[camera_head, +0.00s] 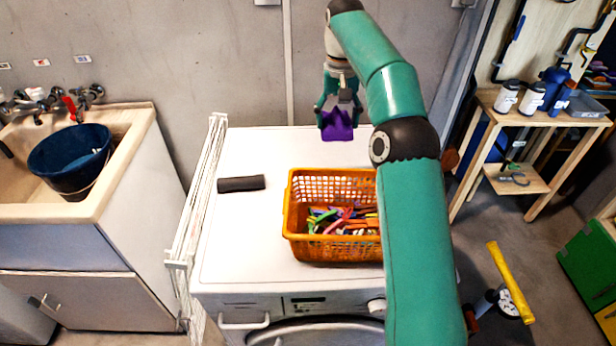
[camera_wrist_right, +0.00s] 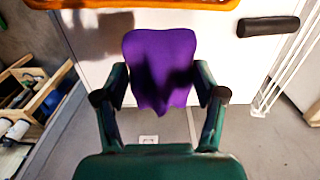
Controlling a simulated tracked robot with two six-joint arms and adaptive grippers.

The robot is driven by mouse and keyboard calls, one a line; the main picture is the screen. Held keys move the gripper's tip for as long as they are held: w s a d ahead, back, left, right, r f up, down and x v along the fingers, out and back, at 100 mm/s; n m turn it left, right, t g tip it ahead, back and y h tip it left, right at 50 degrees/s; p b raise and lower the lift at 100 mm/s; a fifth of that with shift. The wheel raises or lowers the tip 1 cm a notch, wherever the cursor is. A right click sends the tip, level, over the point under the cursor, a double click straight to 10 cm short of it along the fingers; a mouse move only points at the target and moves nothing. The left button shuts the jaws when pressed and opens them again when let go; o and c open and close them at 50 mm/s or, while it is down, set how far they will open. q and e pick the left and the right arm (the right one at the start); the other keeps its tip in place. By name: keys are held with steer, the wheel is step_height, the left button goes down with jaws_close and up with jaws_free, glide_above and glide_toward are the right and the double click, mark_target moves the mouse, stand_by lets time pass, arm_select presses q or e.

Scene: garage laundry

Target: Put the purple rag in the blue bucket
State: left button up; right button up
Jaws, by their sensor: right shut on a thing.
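The purple rag (camera_head: 336,125) hangs from my right gripper (camera_head: 339,106) above the back edge of the white washing machine in the head view. The right gripper is shut on the rag. In the right wrist view the rag (camera_wrist_right: 160,66) spreads between the two fingers of the gripper (camera_wrist_right: 160,92). The dark blue bucket (camera_head: 70,164) stands in the sink at the far left of the head view, tilted, well apart from the rag. Its inside looks partly blue. My left gripper does not show.
An orange basket (camera_head: 334,252) of colourful clothes pegs and a dark roller (camera_head: 241,184) are on the washing machine (camera_head: 235,235). A white folded drying rack (camera_head: 196,205) stands between the machine and the sink (camera_head: 125,135). A red-handled tap (camera_head: 71,108) rises behind the bucket.

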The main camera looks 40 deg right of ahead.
mark_target(332, 140)
steer(key=f+b, duration=0.1)
steer(key=f, duration=0.1)
steer(key=f+b, duration=0.1)
steer(key=f, duration=0.1)
steer(key=f+b, duration=0.1)
steer(key=f, duration=0.1)
steer(key=shift+w+a+f, duration=0.15)
steer(key=shift+w+a, duration=0.05)
steer(key=shift+w, duration=0.15)
step_height(332, 140, down, 9)
steer(key=shift+s+d+r+b, duration=0.1)
steer(key=shift+r+b, duration=0.1)
steer(key=shift+b, duration=0.35)
steer(key=shift+f, duration=2.45)
steer(key=shift+f, duration=0.1)
steer(key=o, duration=1.2)
steer(key=shift+o, duration=0.2)
